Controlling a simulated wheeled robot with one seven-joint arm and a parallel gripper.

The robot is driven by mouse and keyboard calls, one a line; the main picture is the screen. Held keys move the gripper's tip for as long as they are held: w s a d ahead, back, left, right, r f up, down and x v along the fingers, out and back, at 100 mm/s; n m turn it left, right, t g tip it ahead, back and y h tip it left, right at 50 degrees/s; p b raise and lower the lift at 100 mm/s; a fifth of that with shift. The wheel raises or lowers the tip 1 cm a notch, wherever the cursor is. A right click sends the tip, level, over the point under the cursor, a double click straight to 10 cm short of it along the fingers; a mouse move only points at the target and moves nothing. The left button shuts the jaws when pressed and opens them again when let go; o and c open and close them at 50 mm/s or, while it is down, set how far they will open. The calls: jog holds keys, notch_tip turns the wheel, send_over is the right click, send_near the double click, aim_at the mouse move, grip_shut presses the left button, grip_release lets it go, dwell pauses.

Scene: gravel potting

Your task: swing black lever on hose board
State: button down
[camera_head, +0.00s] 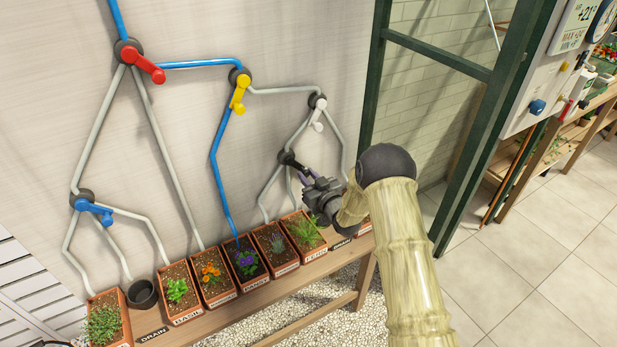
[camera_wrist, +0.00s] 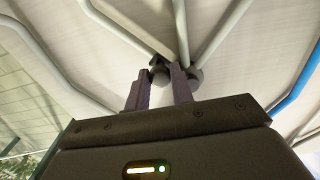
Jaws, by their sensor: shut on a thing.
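The black lever (camera_head: 297,163) is on the lower right valve of the hose board (camera_head: 185,110), below the white lever (camera_head: 317,118). My gripper (camera_head: 306,178) reaches it from the right and is shut on its handle. In the wrist view the two fingers (camera_wrist: 160,92) stand on either side of the lever, and the round valve hub (camera_wrist: 160,75) shows just past the fingertips. Most of the handle is hidden between the fingers.
A red lever (camera_head: 145,65), a yellow lever (camera_head: 239,95) and a blue lever (camera_head: 95,207) sit elsewhere on the board. Several planted pots stand on a wooden bench (camera_head: 290,301) below, with a black pot (camera_head: 142,294). A green frame post (camera_head: 480,140) stands at right.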

jog(key=shift+f, duration=0.15)
jog(key=s+a+m+b, duration=0.4)
jog(key=a+m+b, duration=0.2)
jog(key=m, duration=1)
dwell(0.4)
dwell(0.4)
jog(key=c, duration=1.2)
grip_release()
jog(key=shift+c, duration=0.2)
jog(key=shift+a, duration=0.1)
jog(key=shift+s, duration=0.15)
